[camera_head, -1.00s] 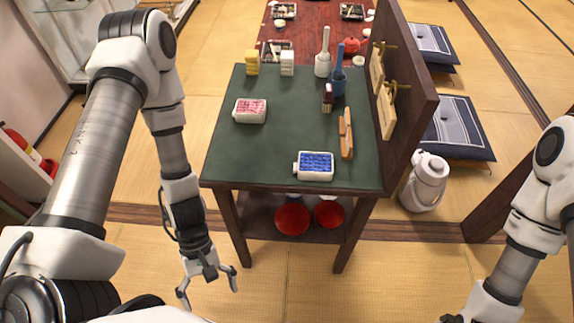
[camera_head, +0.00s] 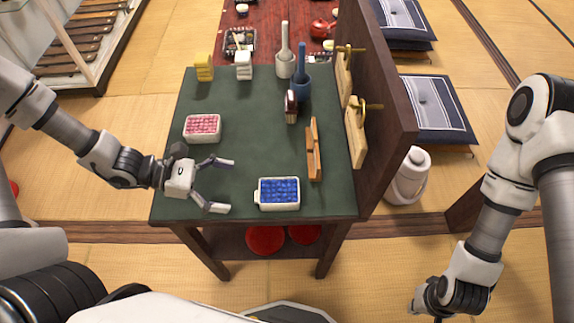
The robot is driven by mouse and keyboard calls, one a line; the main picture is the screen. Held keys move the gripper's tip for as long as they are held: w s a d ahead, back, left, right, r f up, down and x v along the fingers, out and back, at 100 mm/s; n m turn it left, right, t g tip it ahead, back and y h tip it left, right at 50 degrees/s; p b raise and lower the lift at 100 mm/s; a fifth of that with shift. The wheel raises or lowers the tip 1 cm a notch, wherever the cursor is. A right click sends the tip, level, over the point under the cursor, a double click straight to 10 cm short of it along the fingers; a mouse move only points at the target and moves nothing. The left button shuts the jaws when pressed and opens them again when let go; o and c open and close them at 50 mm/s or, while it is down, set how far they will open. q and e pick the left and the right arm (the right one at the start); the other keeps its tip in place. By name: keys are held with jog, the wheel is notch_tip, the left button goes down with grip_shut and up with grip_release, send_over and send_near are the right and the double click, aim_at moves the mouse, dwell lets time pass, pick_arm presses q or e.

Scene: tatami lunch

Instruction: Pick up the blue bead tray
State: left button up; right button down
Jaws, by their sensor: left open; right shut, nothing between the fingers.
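The blue bead tray (camera_head: 278,194) is a small white tray full of blue beads with a tab on its left side. It lies near the front edge of the green-topped table (camera_head: 240,150). My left gripper (camera_head: 226,185) is open and empty, to the left of the blue bead tray, fingers pointing right toward it. A gap shows between the fingertips and the tray. My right gripper (camera_head: 438,318) is low at the bottom right, away from the table, and its fingers are mostly cut off by the frame edge.
A tray of pink beads (camera_head: 203,128) lies behind my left gripper. A wooden stand (camera_head: 313,150) is right of centre. A wooden panel (camera_head: 388,100) borders the right.

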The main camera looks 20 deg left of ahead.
aim_at(258, 196)
pick_arm(q)
jog(key=shift+d, duration=0.3)
jog(key=shift+s+d+f+b, duration=0.15)
jog(key=shift+d+b, duration=0.2)
jog(key=shift+d, duration=0.05)
jog(key=shift+s+d+f+b, duration=0.1)
jog(key=shift+d+b, duration=0.2)
jog(key=shift+d, duration=0.05)
jog(key=shift+x, duration=2.8)
jog(key=shift+w+a+f, duration=0.1)
jog(key=shift+a, duration=0.05)
jog(key=c, duration=1.3)
pick_arm(e)
jog(key=shift+s+f, duration=0.3)
jog(key=shift+f, duration=0.45)
